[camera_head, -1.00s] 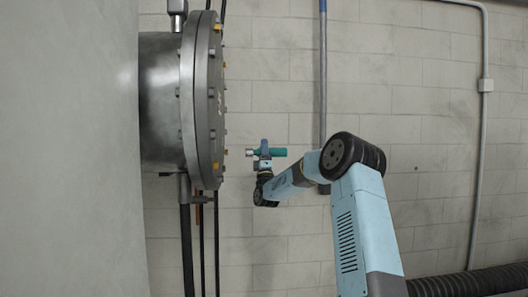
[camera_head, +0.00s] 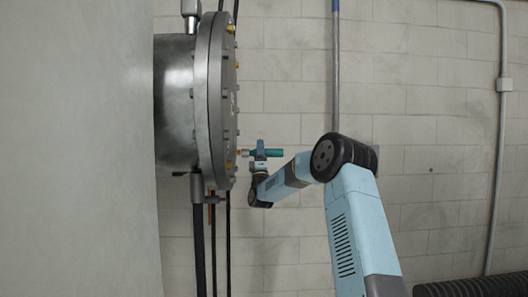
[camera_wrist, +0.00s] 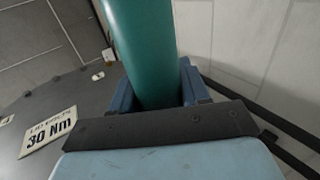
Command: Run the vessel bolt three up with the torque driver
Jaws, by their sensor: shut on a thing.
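My gripper (camera_head: 259,155) is shut on the torque driver (camera_head: 276,152), a teal cylinder lying level in the head view with its metal tip toward the vessel. The tip is very close to the rim of the round grey vessel lid (camera_head: 216,100); I cannot tell whether it touches a bolt. Several bolts sit around the lid's edge, some with yellow parts, such as one yellow bolt (camera_head: 231,28) near the top. I cannot tell which is bolt three. In the wrist view the driver (camera_wrist: 143,45) stands between the blue fingers and hides its own tip.
A plate reading 30 Nm (camera_wrist: 48,132) is on the grey lid face. Dark hoses (camera_head: 198,250) hang below the vessel. A blue-grey pole (camera_head: 336,70) and a conduit (camera_head: 503,120) run along the block wall.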

